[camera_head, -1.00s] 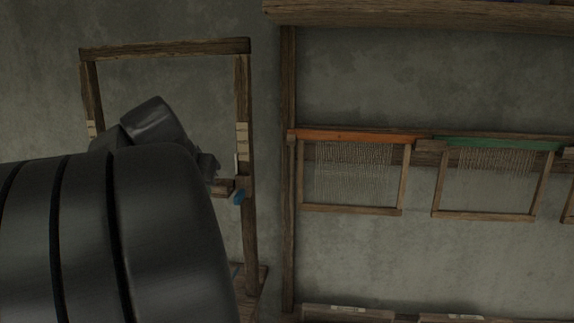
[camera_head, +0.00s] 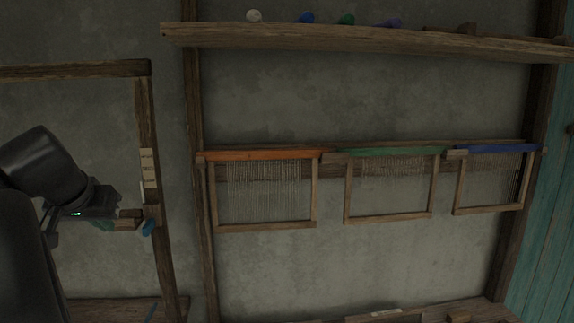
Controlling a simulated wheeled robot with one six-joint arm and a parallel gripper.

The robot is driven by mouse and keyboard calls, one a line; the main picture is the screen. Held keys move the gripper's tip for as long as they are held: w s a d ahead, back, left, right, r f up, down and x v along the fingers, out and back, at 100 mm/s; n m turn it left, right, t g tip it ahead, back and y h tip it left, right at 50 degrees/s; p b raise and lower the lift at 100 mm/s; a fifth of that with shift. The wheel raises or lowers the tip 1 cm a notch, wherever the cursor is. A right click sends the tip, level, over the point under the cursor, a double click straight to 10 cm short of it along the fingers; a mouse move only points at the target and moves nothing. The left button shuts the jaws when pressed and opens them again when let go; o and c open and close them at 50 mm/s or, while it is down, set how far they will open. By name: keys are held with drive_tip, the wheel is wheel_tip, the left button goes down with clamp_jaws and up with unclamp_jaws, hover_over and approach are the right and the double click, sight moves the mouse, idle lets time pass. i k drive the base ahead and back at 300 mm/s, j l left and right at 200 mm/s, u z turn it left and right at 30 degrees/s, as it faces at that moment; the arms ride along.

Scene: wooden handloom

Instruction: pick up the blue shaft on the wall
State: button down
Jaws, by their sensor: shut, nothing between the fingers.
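The blue shaft (camera_head: 497,149) hangs at the right end of a row on the wall, with white-grey heddles below its blue top bar inside a wooden frame. It hangs from a wooden rail, beside the green shaft (camera_head: 390,152) and the orange shaft (camera_head: 262,155). My gripper (camera_head: 108,211) is at the far left, dark with small green lights, far from the blue shaft. It is shut and empty; its fingertips are hard to make out in the dark.
A shelf (camera_head: 350,39) with coloured items runs above the shafts. A teal door or panel (camera_head: 545,220) is at the right. The wall below the shafts is clear.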

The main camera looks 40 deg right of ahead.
sight(531, 148)
drive_tip(key=z, duration=2.8)
